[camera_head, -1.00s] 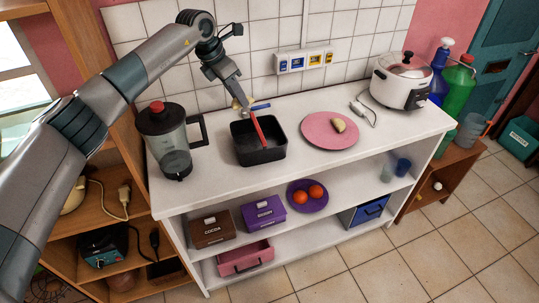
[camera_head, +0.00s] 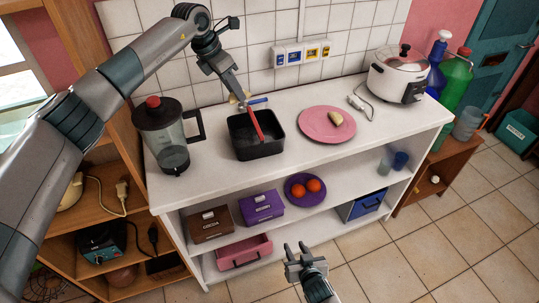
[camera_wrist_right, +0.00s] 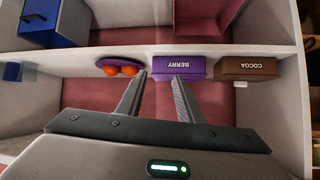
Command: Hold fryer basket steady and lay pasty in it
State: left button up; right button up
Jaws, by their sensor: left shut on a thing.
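The fryer basket (camera_head: 262,151) is a dark square container with a red bar-like handle (camera_head: 257,125), on the white counter near the wall. My left gripper (camera_head: 244,103) reaches down at its back edge and is shut at the upper end of the red handle; the exact contact is small and partly hidden. The pale tan pasty (camera_head: 336,118) lies on a pink plate (camera_head: 316,131) to the right of the basket. My right gripper (camera_head: 296,247) is open and empty in front of the lower shelves, below counter height; its spread fingers also show in the right wrist view (camera_wrist_right: 161,76).
A blender (camera_head: 169,140) stands left of the basket, a white cooker (camera_head: 397,77) right of the plate. Shelves below hold a purple box (camera_head: 262,207) and a purple plate of oranges (camera_head: 307,188). Front counter edge is clear.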

jog(key=w+a+r+t, duration=0.15)
jog(key=w+r, duration=0.25)
jog(key=r, duration=0.4)
jog(key=w+a+r+t, duration=0.15)
jog(key=w+r, duration=0.25)
jog(key=r, duration=0.4)
jog(key=m+t+y, duration=0.1)
jog(key=t, duration=0.2)
send_near(262, 139)
jog(key=d+f, duration=0.4)
jog(key=w+a+r+n+y, duration=0.1)
jog(key=w+a+r+n, duration=0.2)
jog(key=a, duration=0.1)
jog(key=shift+r, duration=0.3)
jog(key=shift+s+d, duration=0.1)
jog(key=shift+x, duration=3.85)
jog(key=shift+r, duration=0.15)
jog(key=shift+c, duration=0.4)
jog(key=shift+s, duration=0.1)
grip_shut()
